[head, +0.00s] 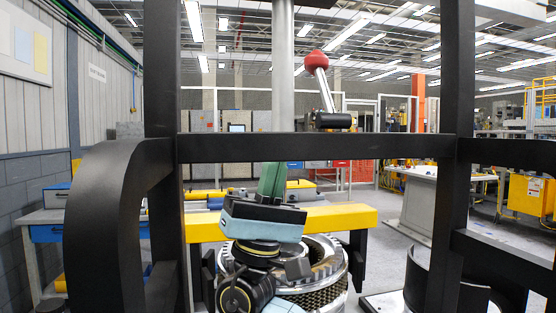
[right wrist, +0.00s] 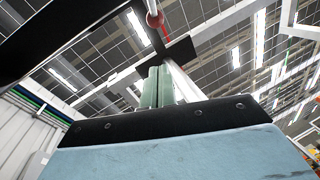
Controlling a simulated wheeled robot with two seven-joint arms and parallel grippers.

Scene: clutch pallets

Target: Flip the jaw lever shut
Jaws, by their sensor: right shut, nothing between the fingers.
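The jaw lever (head: 323,88) is a silver rod with a red ball knob (head: 314,62). It stands nearly upright, leaning a little left, above a dark pivot block (head: 332,121). The red knob also shows at the top of the right wrist view (right wrist: 155,20). My right gripper (head: 273,166) has green fingers pointing up, below and left of the lever. Its fingers (right wrist: 158,72) are shut and empty, and look apart from the lever. The black crossbar hides part of the space between them. My left gripper is not in view.
A black frame with a crossbar (head: 320,147) and thick uprights (head: 458,110) stands close in front. A grey post (head: 283,70) rises behind, left of the lever. A yellow beam (head: 345,218) and a silver ring-shaped part (head: 330,265) sit lower, near my right arm.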

